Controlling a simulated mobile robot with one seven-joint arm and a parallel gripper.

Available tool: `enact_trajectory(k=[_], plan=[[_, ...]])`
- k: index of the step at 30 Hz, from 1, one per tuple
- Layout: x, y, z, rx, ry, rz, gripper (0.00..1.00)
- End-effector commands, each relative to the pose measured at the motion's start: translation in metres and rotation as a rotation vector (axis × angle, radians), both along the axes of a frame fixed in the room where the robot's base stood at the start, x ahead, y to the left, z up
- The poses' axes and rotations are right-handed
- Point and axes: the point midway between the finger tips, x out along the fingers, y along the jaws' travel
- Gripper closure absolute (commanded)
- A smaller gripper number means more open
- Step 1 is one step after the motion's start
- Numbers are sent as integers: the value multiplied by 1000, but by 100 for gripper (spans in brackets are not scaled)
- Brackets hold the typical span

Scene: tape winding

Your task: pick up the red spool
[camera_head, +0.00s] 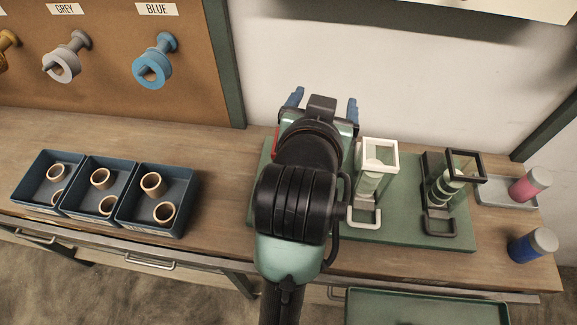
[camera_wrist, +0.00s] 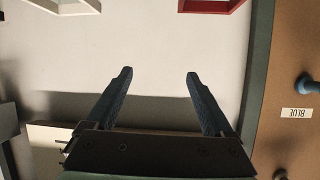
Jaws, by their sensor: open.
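No spool that I can make out as red shows in either view. On the brown board in the head view, a grey spool (camera_head: 62,66) and a blue spool (camera_head: 152,68) hang on pegs under labels; a yellowish one (camera_head: 5,42) is cut off at the left edge. My gripper (camera_head: 323,103) is over the bench near the wall, right of the board. In the wrist view my gripper (camera_wrist: 158,74) is open, with nothing between its fingers. Part of the blue spool or its peg (camera_wrist: 309,85) shows at that view's right edge.
Blue trays (camera_head: 188,203) of tan rings stand on the bench at left. A green base (camera_head: 400,232) bears white (camera_head: 380,147) and black (camera_head: 468,155) framed fixtures; a red frame (camera_wrist: 210,5) is partly hidden.

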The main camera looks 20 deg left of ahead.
Motion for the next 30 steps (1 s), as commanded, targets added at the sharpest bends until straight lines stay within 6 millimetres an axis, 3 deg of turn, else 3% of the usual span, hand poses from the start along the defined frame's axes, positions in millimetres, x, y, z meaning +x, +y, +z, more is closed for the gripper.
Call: enact_trajectory(k=[1,9,15,18,23,30], plan=[[-9,6,9,-14,77,12,14],[-74,19,-27,-108,466,51,14],[-121,18,-41,-172,668,64,14],[-135,17,-45,-190,722,68,14],[-140,16,-58,-203,756,68,14],[-124,19,-100,-202,756,67,14]])
